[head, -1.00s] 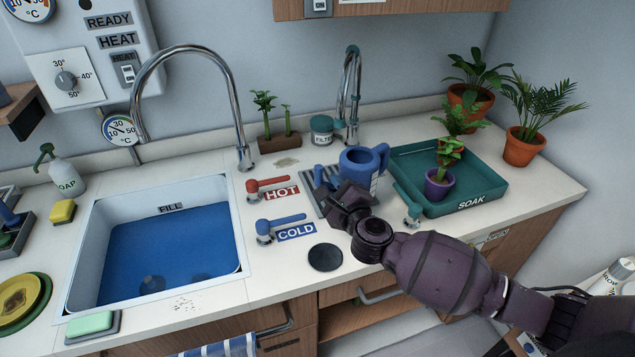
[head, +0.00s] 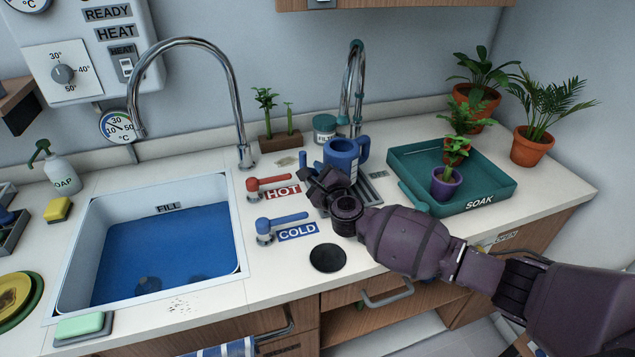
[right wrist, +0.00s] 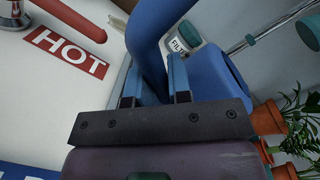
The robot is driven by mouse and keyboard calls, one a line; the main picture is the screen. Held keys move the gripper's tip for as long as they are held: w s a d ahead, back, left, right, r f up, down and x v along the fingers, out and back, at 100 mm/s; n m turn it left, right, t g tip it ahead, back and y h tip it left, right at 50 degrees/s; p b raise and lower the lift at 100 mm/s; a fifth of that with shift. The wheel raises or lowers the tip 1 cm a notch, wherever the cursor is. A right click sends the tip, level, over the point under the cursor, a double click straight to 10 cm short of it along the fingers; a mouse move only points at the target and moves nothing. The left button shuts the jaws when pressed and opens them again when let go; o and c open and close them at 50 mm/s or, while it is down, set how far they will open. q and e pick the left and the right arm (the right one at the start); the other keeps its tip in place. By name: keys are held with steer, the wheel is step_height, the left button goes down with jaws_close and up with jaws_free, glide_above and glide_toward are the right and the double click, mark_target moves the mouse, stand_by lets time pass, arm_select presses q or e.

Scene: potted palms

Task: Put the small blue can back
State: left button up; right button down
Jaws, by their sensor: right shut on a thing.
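The small blue can (head: 340,154) stands upright at or just above the grey slatted drip tray (head: 374,192), between the sink and the green tray. A loop shows on its right side. My right gripper (head: 325,182) is at its near side and hides its lower part. In the right wrist view, the gripper's two fingers (right wrist: 154,82) are closed around a curved blue part of the can (right wrist: 148,35), and the can's body (right wrist: 215,80) is on the right. Whether the can's base touches the drip tray is hidden. My left gripper is not in view.
Red HOT (head: 270,184) and blue COLD (head: 282,220) levers are left of the gripper. The green SOAK tray (head: 490,203) with plants is right. A black disc (head: 328,257) lies in front.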

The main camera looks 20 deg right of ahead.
step_height(320, 180, down, 2)
steer(key=shift+f+b, duration=0.15)
steer(key=shift+b, duration=0.15)
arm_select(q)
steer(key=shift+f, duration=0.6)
arm_select(e)
steer(key=shift+f, duration=0.1)
steer(key=c, duration=1.1)
jaws_free()
steer(key=shift+o, duration=0.2)
